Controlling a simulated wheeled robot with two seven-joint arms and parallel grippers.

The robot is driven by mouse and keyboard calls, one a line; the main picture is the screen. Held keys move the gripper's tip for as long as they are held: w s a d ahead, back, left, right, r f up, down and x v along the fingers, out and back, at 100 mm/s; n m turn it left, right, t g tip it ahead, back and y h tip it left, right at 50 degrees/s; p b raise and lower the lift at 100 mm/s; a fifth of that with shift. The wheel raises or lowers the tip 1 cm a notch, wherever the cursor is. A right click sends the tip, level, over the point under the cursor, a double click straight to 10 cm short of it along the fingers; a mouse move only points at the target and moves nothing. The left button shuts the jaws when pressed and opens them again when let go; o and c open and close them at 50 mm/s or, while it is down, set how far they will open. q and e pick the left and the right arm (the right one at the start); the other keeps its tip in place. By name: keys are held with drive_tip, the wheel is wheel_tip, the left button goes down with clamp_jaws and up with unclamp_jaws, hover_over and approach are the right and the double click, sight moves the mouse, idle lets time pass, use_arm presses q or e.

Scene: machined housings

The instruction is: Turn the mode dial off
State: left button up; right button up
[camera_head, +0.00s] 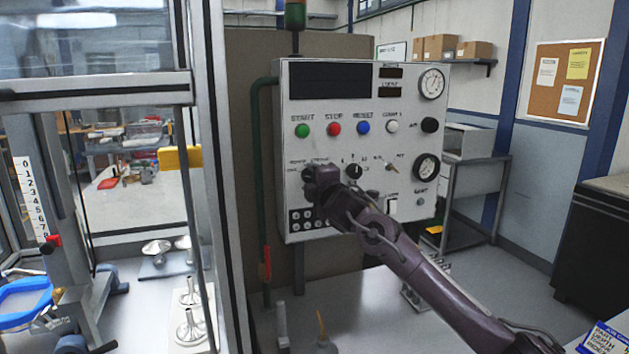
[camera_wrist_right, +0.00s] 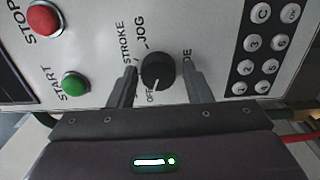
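The mode dial (camera_wrist_right: 158,70) is a round black knob on the control panel, seen in the right wrist view. A short pale pointer mark shows on its lower edge, on the side of the OFF label. STROKE and JOG labels sit around it, and another label is partly hidden by a finger. My right gripper (camera_wrist_right: 161,87) is open, with one finger on each side of the dial and a small gap showing at each. In the head view my right gripper (camera_head: 312,184) is at the panel's lower left and hides the dial. My left gripper is in neither view.
The panel (camera_head: 291,222) carries a green START button (camera_head: 302,130), a red STOP button (camera_head: 334,128), a blue RESET button (camera_head: 363,128) and a second black knob (camera_head: 354,171). A keypad (camera_wrist_right: 262,50) lies close to the dial. A glass-walled frame stands left.

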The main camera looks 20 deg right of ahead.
drive_tip(key=shift+o, duration=0.9)
drive_tip(key=s+b, duration=0.3)
drive_tip(key=s, duration=0.5)
drive_tip(key=shift+d, duration=0.15)
drive_tip(key=shift+w, duration=0.1)
